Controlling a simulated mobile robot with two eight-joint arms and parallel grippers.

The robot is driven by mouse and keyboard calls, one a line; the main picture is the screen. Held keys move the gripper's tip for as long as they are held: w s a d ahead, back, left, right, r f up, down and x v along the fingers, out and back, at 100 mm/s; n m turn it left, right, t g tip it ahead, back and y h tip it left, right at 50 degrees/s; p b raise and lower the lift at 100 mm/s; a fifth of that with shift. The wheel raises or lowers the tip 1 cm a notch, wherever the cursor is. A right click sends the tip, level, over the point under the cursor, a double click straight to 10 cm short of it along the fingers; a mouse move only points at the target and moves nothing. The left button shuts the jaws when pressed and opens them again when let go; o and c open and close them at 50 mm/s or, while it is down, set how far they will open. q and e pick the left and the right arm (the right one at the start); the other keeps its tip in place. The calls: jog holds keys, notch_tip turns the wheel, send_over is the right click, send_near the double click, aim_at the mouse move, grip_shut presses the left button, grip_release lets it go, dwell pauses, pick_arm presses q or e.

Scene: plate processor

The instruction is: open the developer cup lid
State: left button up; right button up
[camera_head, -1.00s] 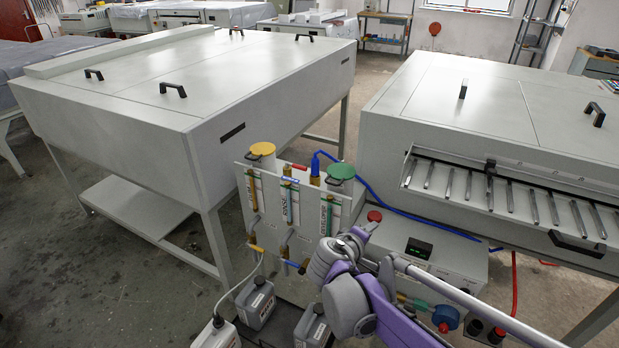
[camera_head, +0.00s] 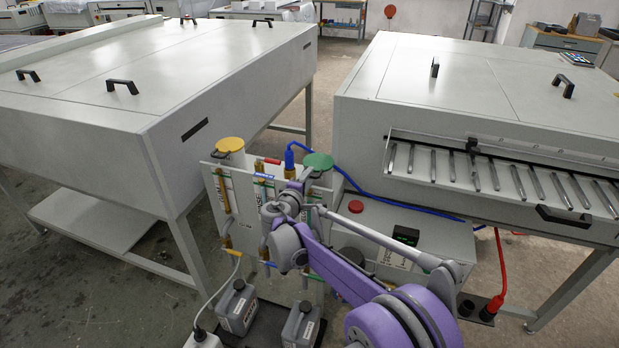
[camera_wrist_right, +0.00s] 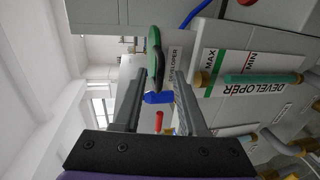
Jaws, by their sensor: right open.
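The developer cup has a green lid (camera_head: 319,160), which looks closed, on the tank unit in the head view. In the right wrist view the green lid (camera_wrist_right: 153,40) shows edge-on, with a dark tab between the finger lines. My right gripper (camera_head: 304,177) is right beside the lid, at its near left. In the right wrist view the gripper (camera_wrist_right: 158,85) is open, its two fingers on either side of the lid's tab; I cannot tell whether they touch it. The cup body is mostly hidden by my right arm in the head view. My left gripper is out of view.
A yellow lid (camera_head: 230,146) sits on the neighbouring cup. A blue fitting (camera_head: 290,157) and hose stand between the cups. A red button (camera_head: 356,206) is on the control box to the right. Large grey machines flank the unit; grey canisters (camera_head: 238,306) stand below.

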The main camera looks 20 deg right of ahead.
jog(key=shift+x, duration=0.9)
jog(key=shift+c, duration=0.3)
grip_shut()
dwell(0.6)
